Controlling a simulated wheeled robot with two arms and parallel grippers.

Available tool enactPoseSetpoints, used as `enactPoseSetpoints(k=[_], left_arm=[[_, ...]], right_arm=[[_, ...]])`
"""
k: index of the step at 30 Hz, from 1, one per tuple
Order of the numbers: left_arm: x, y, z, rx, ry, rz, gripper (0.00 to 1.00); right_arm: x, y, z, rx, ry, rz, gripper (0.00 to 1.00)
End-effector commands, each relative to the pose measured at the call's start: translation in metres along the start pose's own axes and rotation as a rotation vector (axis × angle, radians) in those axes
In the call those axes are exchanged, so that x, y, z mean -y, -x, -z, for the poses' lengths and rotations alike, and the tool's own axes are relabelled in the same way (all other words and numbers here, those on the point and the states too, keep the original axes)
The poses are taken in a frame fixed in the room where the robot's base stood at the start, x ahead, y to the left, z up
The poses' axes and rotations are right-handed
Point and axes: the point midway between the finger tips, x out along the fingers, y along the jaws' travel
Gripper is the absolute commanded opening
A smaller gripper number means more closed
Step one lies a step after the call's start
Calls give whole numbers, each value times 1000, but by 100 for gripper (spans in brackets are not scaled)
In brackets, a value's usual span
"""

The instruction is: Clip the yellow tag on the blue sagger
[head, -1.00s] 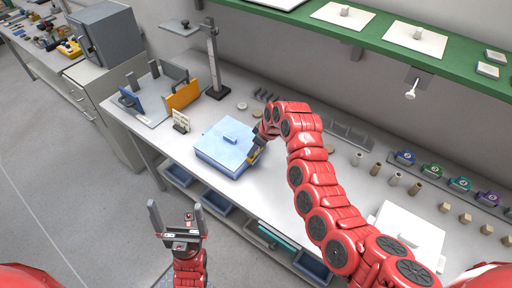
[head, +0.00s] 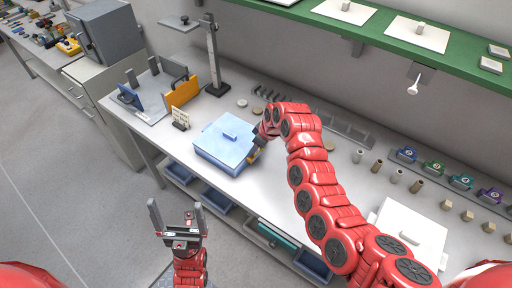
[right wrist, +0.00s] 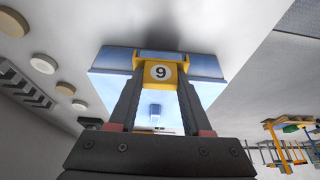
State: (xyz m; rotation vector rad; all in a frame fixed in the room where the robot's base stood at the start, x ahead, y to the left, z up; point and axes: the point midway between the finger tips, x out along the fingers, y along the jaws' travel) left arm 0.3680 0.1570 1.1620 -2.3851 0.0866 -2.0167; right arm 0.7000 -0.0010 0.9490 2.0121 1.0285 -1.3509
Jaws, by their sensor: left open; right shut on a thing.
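The blue sagger (head: 222,150), a light blue lidded box with a small knob, stands on the workbench in the head view. It also shows in the right wrist view (right wrist: 211,65). The yellow tag (right wrist: 160,72), marked 9, is between the fingers of my right gripper (right wrist: 158,85), at the sagger's edge. My right gripper is shut on the tag; in the head view it is at the sagger's right side (head: 256,152). I cannot tell whether the tag is seated on the wall. My left gripper (head: 177,217) is open and empty, in front of the bench.
Several coloured tags (head: 433,167) stand in a row at the right of the bench. A stand (head: 213,62) and a holder with blue and orange plates (head: 183,92) are behind left. A green shelf (head: 459,63) overhangs the back.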

Motion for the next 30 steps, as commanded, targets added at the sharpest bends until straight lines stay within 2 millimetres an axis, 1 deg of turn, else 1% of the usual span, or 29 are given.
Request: enactPoseSetpoints(k=[11,12,14,15,17,30], left_arm=[[0,3,0,0,0,0,100],[0,4,-1,0,0,0,100],[0,4,-1,0,0,0,100],[0,4,-1,0,0,0,100],[0,4,-1,0,0,0,100],[0,4,-1,0,0,0,100]], right_arm=[[1,-6,-3,4,0,2,0],[1,-6,-4,4,0,3,56],[1,-7,-4,5,-1,4,67],[1,-7,-4,5,-1,4,74],[1,-7,-4,5,-1,4,84],[1,-8,-5,7,-2,4,84]])
